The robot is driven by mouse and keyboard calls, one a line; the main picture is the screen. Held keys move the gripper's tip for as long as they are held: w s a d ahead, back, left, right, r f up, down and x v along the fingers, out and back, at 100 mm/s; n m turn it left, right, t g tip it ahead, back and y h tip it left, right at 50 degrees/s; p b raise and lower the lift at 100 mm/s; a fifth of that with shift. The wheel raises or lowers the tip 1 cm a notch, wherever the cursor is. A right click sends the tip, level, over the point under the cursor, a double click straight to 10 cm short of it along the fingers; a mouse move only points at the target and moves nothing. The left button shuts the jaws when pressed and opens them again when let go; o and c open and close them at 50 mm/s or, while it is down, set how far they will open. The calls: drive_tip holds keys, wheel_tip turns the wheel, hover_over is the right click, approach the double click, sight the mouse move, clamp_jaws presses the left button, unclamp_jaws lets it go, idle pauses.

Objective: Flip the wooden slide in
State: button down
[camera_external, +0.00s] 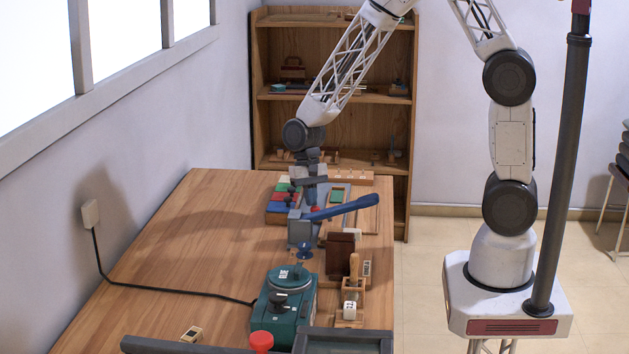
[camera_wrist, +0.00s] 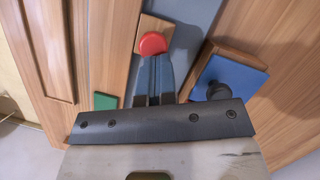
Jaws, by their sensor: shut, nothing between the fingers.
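My gripper (camera_wrist: 153,62) is shut and empty, pointing down at the table. In the wrist view its fingertips meet the lower edge of a round red knob (camera_wrist: 153,42); I cannot tell whether they touch it. The knob sits on a small wooden block (camera_wrist: 150,23) in a grey strip (camera_wrist: 196,18). This block may be the wooden slide, but I cannot be sure. In the external view my gripper (camera_external: 310,205) is low over the table beside the coloured blocks (camera_external: 284,196), and its tips are hard to make out.
A grey box (camera_external: 301,231) with a blue lever (camera_external: 342,208) stands close by my gripper. A blue square with a dark knob (camera_wrist: 218,90) lies right of it in the wrist view. A teal machine (camera_external: 285,305) stands nearer the camera.

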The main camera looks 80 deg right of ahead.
drive_tip(key=shift+w+d+r, duration=0.1)
drive_tip(key=shift+w+d, duration=0.2)
drive_tip(key=shift+d, duration=0.3)
drive_tip(key=d, duration=0.1)
drive_tip(key=w+d, duration=0.1)
drive_tip(key=shift+w+d+r, duration=0.2)
drive_tip(key=shift+d+r, duration=0.15)
drive_tip(key=v, duration=0.9)
drive_tip(key=shift+r, duration=0.35)
drive_tip(key=shift+s+a+r, duration=0.1)
drive_tip(key=shift+a, duration=0.05)
drive_tip(key=s+a+r+n+t+h, duration=0.2)
drive_tip(key=s+a+r+n, duration=0.5)
drive_tip(key=s+r, duration=0.5)
drive_tip(key=s+a+r+n+t, duration=0.1)
drive_tip(key=s+a+r+n, duration=0.1)
drive_tip(key=s, duration=0.6)
drive_tip(key=s+a+r+n+t+h, duration=0.1)
drive_tip(key=s+a+r+n, duration=0.1)
drive_tip(key=s, duration=0.5)
drive_tip(key=shift+s+a+n, duration=0.4)
drive_tip(key=shift+a+n, duration=0.3)
drive_tip(key=shift+a, duration=0.4)
